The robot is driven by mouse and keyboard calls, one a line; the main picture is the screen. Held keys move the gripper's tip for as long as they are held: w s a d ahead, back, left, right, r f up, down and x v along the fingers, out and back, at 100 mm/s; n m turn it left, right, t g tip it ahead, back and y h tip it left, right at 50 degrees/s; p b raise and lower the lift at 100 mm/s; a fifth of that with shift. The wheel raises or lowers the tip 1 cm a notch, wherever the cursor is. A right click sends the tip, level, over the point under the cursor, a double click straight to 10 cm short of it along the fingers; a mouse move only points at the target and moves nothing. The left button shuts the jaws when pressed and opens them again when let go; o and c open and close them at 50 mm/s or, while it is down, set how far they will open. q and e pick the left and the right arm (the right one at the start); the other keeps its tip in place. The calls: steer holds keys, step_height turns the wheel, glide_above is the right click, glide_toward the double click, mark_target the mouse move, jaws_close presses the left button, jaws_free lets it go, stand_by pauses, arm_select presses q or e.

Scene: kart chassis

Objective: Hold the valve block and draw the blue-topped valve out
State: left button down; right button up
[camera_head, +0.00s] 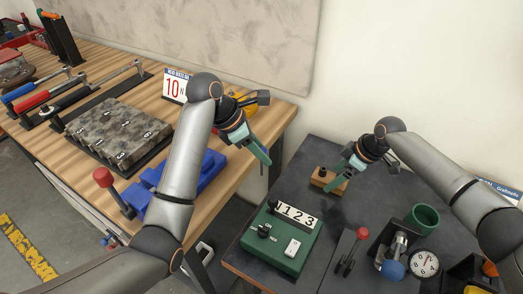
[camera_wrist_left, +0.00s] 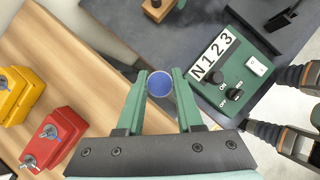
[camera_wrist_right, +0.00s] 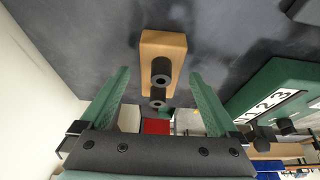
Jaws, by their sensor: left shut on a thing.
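My left gripper (camera_head: 263,158) is shut on a round blue-topped piece, taken to be the valve, whose blue top (camera_wrist_left: 160,84) shows between the fingertips in the left wrist view. It is held in the air near the gap between the two tables, apart from the block. A tan block (camera_head: 328,183), taken to be the valve block, rests on the dark table with a black cylinder on it. It also shows in the right wrist view (camera_wrist_right: 151,47). My right gripper (camera_head: 344,180) is open close by the block, whose near end shows between its fingers (camera_wrist_right: 161,88).
A green box (camera_head: 283,245) with a 1 2 3 plate stands in front of the tan block. A red-topped lever (camera_head: 361,233), green cup (camera_head: 424,217) and dial (camera_head: 425,263) stand to its right. Red (camera_wrist_left: 52,138) and yellow (camera_wrist_left: 16,95) boxes stand on the wooden table.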

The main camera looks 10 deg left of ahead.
steer(key=v, duration=1.2)
